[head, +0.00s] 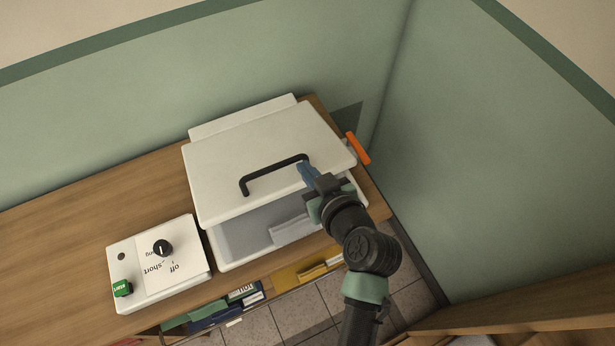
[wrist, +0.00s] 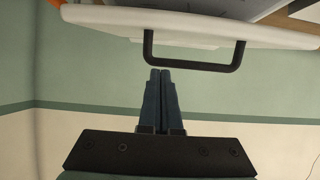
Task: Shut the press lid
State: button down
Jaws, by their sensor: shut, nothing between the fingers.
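The white press (head: 222,240) stands on the wooden counter. Its white lid (head: 240,150) is partly raised, with a gap at the front showing the grey inside. A black bar handle (head: 273,172) is on top of the lid; the handle also shows in the wrist view (wrist: 195,66), below the lid's edge (wrist: 190,24). My gripper (head: 305,170) is at the right end of the handle in the head view. It is shut and empty, with its blue fingertips together (wrist: 160,74). In the wrist view the tips appear just beside the handle bar; I cannot tell if they touch.
A white control box (head: 190,275) with a black knob (head: 163,248) and green button (head: 122,288) stands left of the press. An orange item (head: 358,148) is at the right. The green wall (head: 480,150) is close on the right. Books (head: 215,315) lie below the counter's front edge.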

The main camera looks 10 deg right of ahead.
jog(key=shift+s+f, duration=0.15)
jog(key=shift+f, duration=2)
jog(key=f+b, duration=0.2)
jog(key=s+f+b, duration=0.1)
jog(key=f+b, duration=0.1)
jog(key=shift+d, duration=0.2)
jog(key=shift+r, duration=0.2)
